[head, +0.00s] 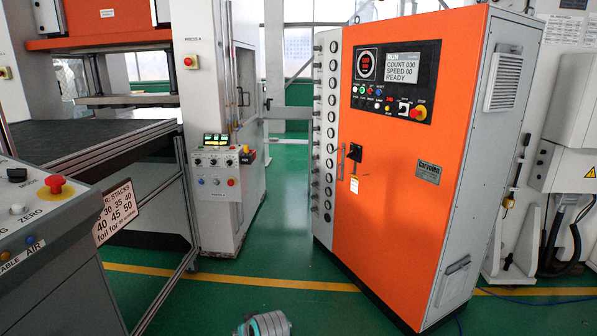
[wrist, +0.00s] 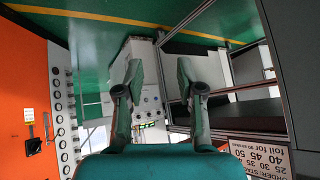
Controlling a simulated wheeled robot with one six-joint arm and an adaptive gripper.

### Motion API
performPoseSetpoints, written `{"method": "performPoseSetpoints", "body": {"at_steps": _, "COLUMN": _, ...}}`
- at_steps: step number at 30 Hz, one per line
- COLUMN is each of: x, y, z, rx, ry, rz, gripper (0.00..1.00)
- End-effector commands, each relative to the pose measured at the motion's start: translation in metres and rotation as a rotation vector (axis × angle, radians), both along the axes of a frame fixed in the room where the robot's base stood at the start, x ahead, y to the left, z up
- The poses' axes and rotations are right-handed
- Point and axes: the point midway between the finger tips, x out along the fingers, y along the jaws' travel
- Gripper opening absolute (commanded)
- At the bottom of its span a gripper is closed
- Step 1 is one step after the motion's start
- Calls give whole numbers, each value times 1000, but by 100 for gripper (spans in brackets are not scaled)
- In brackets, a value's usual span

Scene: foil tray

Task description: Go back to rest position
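My gripper (wrist: 160,72) shows in the wrist view with its two green fingers apart, open. Nothing is held between them; the floor and a white machine post are seen past the fingertips. In the head view only a grey rounded part of my arm (head: 264,324) shows at the bottom edge, and the gripper itself is not seen there. The wrist view appears turned upside down, with the floor at the top.
An orange control cabinet (head: 387,225) stands right of centre. A press with a white post (head: 212,130) and dark table (head: 75,138) is on the left, beside a grey console (head: 60,290) with a red button. Green floor (head: 285,200) between them is clear.

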Motion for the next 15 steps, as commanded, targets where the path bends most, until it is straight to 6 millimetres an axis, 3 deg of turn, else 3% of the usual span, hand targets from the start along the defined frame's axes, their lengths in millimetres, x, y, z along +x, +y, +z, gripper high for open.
{"method": "performPoseSetpoints", "body": {"at_steps": 1, "x": -11, "y": -14, "z": -20, "rx": 1, "ry": -6, "rz": -16, "gripper": 38}}
{"method": "performPoseSetpoints", "body": {"at_steps": 6, "x": -45, "y": -57, "z": -68, "rx": 11, "ry": -50, "rz": -69, "gripper": 38}}
{"method": "performPoseSetpoints", "body": {"at_steps": 15, "x": -123, "y": -131, "z": -128, "rx": 22, "ry": -129, "rz": -157, "gripper": 38}}
